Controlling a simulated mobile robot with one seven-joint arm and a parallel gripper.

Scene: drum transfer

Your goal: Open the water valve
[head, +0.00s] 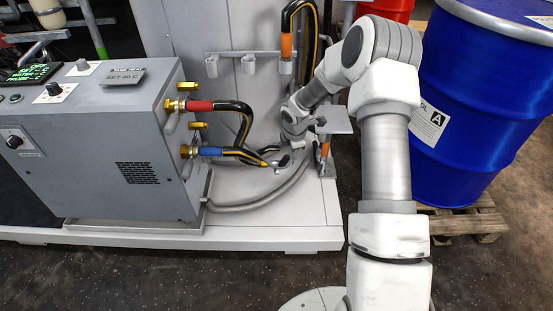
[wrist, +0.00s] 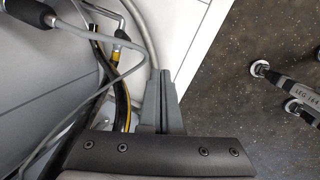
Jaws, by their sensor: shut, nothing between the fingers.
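I cannot make out with certainty which part is the water valve. A grey unit (head: 110,145) at the left carries brass fittings, with a red-sleeved hose (head: 200,106) and a blue-sleeved hose (head: 212,152). My gripper (wrist: 162,78) is shut and empty, to the right of that hose. In the head view my arm reaches down behind the unit's hoses; its fingertips are hard to make out there.
A blue drum (head: 480,95) stands on a wooden pallet (head: 465,222) at the right. A grey hose (head: 265,203) curves over the white platform (head: 270,236). An orange-handled part (head: 325,152) stands by my wrist. Dark floor (head: 200,280) is clear in front.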

